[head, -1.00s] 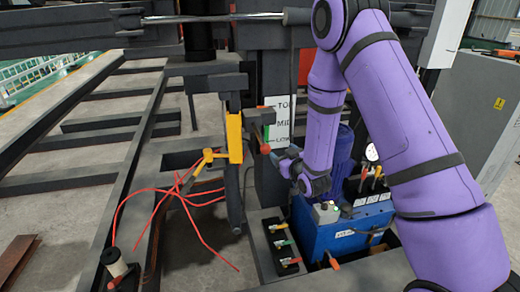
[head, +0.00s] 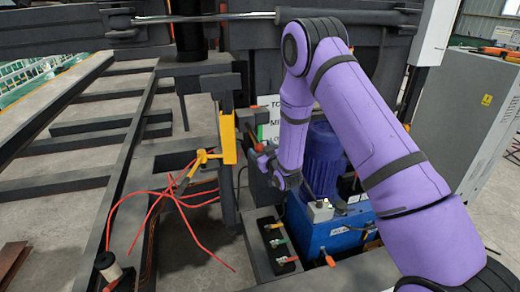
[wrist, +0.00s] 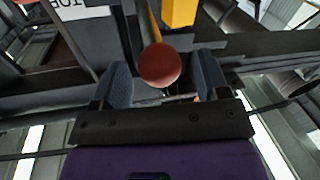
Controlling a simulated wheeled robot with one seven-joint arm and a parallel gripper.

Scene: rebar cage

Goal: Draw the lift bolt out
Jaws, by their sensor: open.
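The lift bolt ends in a red ball knob (wrist: 159,65), with a thin yellowish shaft running up behind it in the wrist view. In the head view the knob (head: 259,147) shows small, just right of an upright yellow block (head: 228,138). My gripper (wrist: 163,80) is open, with one grey finger on each side of the knob. The knob appears between or just beyond the fingertips; I cannot tell whether either finger touches it. In the head view my gripper (head: 266,161) is close beside the knob.
A blue pump unit (head: 335,232) with a motor and a black valve strip (head: 274,242) stand below. Red hoses (head: 170,195) spread at left. A grey cabinet (head: 460,130) is at right.

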